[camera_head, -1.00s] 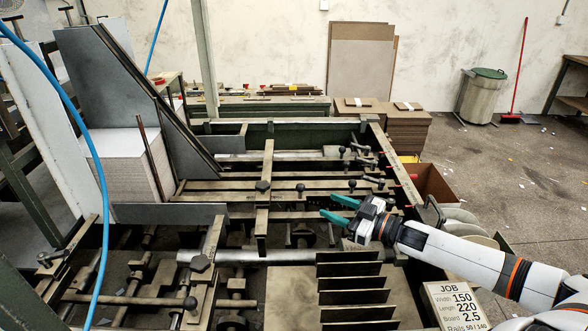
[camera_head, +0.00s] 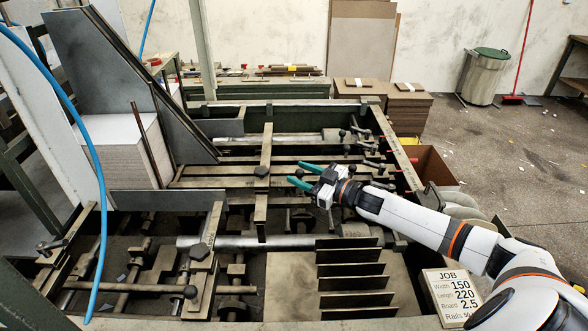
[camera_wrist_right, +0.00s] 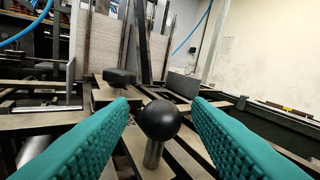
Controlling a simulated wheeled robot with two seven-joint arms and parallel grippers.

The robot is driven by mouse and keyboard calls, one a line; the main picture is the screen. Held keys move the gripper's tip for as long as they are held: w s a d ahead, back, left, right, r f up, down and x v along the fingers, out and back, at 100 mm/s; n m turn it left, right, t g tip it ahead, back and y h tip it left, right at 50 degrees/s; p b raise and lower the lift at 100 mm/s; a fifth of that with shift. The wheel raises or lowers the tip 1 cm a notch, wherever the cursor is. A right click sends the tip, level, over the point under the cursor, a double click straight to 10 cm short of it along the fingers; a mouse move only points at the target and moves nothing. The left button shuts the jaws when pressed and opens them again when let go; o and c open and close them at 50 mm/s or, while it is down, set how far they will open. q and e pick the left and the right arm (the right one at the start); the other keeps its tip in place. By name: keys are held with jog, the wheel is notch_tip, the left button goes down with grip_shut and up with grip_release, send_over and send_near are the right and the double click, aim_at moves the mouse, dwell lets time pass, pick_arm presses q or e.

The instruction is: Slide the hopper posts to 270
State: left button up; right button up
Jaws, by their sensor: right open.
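My right gripper (camera_head: 296,174) is open, its teal fingers pointing left over the feeder's rails. In the right wrist view a black ball knob (camera_wrist_right: 160,119) on a metal stem stands between the open fingers (camera_wrist_right: 160,108), with gaps on both sides. In the head view this knob is hidden or too small to make out by the fingers. A dark clamp knob (camera_head: 262,171) sits on the cross bar (camera_head: 266,145) left of the gripper. Thin rods (camera_head: 146,145) stand against the grey board stack (camera_head: 120,153). I cannot tell which parts are the hopper posts. My left gripper is out of view.
A job card (camera_head: 450,296) reads width 150, length 220, board 2.5. Several upright dark plates (camera_head: 348,270) stand in front of the gripper. More knobbed levers (camera_head: 368,147) lie beyond it. A blue hose (camera_head: 97,190) hangs at left. A tall slanted plate (camera_head: 110,75) rises behind the stack.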

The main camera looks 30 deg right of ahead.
jog(key=shift+x, duration=1.45)
grip_shut()
